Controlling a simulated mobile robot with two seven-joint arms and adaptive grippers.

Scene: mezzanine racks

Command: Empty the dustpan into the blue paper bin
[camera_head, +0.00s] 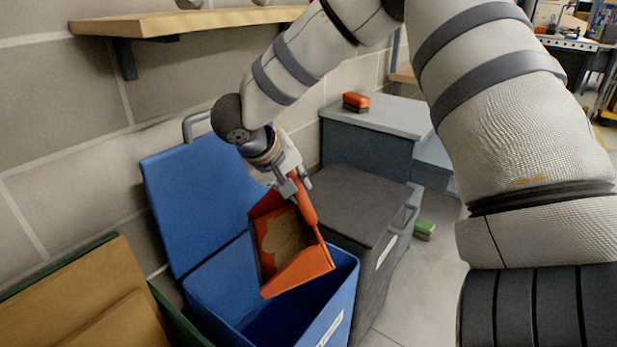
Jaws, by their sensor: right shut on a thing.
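The blue paper bin (346,284) stands in the lower middle with its lid (195,200) swung up and back against the wall. My right gripper (296,190) is shut on the handle of the orange dustpan (304,270). The dustpan is steeply tilted, with its open edge down, over the bin's mouth. A brown patch (284,238), perhaps dirt, shows on the pan's inner face. The bin's floor is dark, and I cannot tell what lies in it. My left gripper is not in view.
A grey lidded bin (352,205) stands right beside the blue one. Behind it a grey step (375,118) bears a red brush-like block (356,101). A green block (424,228) lies on the floor. Cardboard (95,300) is at the lower left. A wooden shelf (185,22) hangs above.

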